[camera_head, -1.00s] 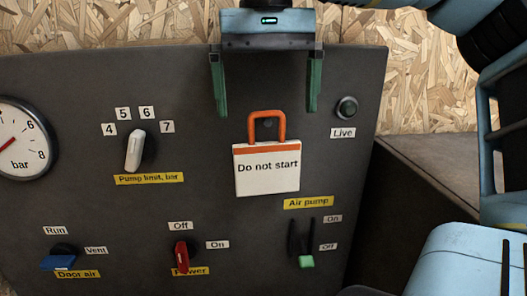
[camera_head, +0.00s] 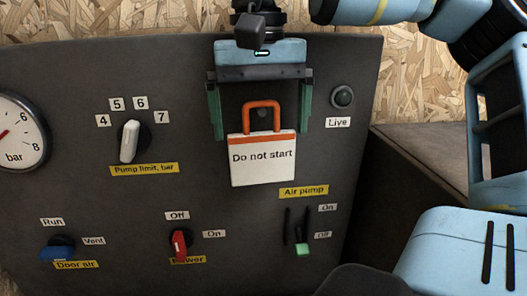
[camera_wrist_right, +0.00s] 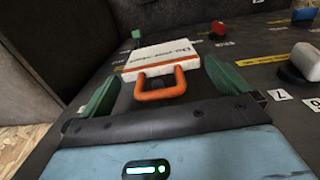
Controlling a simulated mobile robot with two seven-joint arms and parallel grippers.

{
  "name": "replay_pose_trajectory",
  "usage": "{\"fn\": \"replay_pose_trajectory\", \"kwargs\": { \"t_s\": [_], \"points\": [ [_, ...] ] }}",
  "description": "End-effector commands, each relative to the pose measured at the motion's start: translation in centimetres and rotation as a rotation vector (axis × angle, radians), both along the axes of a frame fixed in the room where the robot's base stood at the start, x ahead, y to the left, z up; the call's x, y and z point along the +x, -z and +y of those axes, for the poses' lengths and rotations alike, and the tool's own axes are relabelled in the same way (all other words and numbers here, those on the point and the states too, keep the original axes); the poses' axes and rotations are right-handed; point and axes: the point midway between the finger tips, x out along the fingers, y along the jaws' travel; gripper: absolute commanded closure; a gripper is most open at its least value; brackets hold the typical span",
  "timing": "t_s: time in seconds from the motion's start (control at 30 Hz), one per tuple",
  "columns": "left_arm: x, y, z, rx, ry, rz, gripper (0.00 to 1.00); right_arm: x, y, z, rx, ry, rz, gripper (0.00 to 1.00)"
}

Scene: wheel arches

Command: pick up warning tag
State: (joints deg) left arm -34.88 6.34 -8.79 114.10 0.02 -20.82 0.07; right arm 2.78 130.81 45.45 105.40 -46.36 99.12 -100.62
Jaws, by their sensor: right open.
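The warning tag (camera_head: 263,160) is a white plate reading "Do not start", with an orange band and an orange loop handle on top. It hangs on the dark panel, and a dark peg shows within the loop. My right gripper (camera_head: 260,122) is open, with its two green fingers to either side of the orange loop and not touching it. In the right wrist view the tag (camera_wrist_right: 163,60) lies ahead, its loop between the open fingers (camera_wrist_right: 160,88). My left gripper is not in view.
The panel (camera_head: 70,130) carries a bar gauge (camera_head: 18,133), a white pump limit knob (camera_head: 129,142), a blue door air knob (camera_head: 57,250), a red power knob (camera_head: 180,245), a green-tipped air pump lever (camera_head: 302,249) and a Live lamp (camera_head: 342,97). Bare panel surrounds the tag.

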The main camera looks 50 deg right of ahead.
Motion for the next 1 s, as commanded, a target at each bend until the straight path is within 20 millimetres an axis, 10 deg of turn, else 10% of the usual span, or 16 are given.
{"fn": "replay_pose_trajectory", "kwargs": {
  "t_s": [0.47,0.77,1.0],
  "points": [
    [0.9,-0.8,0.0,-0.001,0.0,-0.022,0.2,0.0,2.8,-0.1,0.001,0.001,-0.003,0.0],
    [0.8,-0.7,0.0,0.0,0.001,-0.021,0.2,0.0,2.8,-0.1,0.0,0.0,-0.003,0.35],
    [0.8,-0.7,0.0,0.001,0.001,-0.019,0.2,0.0,2.7,0.0,0.0,0.0,-0.003,0.36]
  ]
}}
